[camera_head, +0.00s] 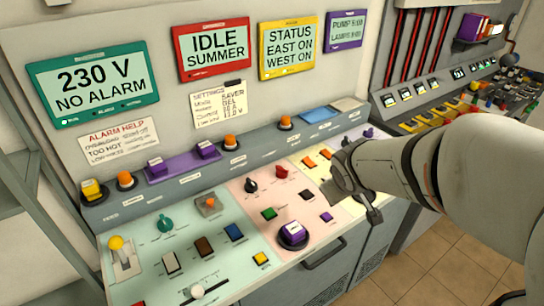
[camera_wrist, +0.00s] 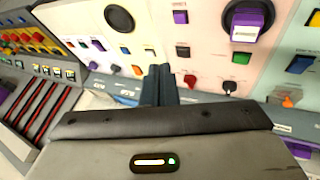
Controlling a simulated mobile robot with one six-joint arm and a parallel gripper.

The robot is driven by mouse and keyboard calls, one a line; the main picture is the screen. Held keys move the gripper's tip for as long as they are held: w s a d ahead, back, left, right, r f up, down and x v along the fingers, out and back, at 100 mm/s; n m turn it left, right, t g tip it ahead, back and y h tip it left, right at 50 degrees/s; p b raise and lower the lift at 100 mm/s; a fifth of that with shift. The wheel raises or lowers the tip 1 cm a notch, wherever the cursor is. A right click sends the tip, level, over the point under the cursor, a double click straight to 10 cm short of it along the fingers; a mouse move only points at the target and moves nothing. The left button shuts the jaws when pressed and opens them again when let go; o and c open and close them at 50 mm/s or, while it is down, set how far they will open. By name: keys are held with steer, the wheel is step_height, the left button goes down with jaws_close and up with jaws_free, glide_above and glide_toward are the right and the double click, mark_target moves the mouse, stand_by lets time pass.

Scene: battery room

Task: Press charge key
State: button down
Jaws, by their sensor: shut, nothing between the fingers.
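I cannot tell which key is the charge key, as the small labels are unreadable. The large purple button also shows in the wrist view (camera_wrist: 246,24). My gripper (camera_head: 336,192) is over the boundary of the pink and cream sections and hides part of the panel. In the wrist view my gripper (camera_wrist: 158,72) is shut and empty, its fingers pointing at the panel.
A black knob (camera_head: 251,186) and a red knob (camera_head: 281,172) stand up nearby. The green section at left has a yellow-topped lever (camera_head: 116,243) and rocker keys. A handle (camera_head: 324,255) juts from the front edge. A screen (camera_head: 214,50) reads IDLE SUMMER.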

steer(key=w+a+n+t+y+p, duration=0.1)
steer(key=w+a+n, duration=0.15)
steer(key=w, duration=0.25)
steer(key=n+g+y+p, duration=0.1)
steer(key=n+y+p, duration=0.2)
steer(key=n+y, duration=0.55)
glide_above(272, 214)
step_height(272, 214, down, 7)
steer(key=n+h, duration=0.1)
steer(key=n, duration=0.1)
steer(key=shift+f, duration=0.15)
step_height(272, 214, down, 9)
steer(key=b, duration=0.8)
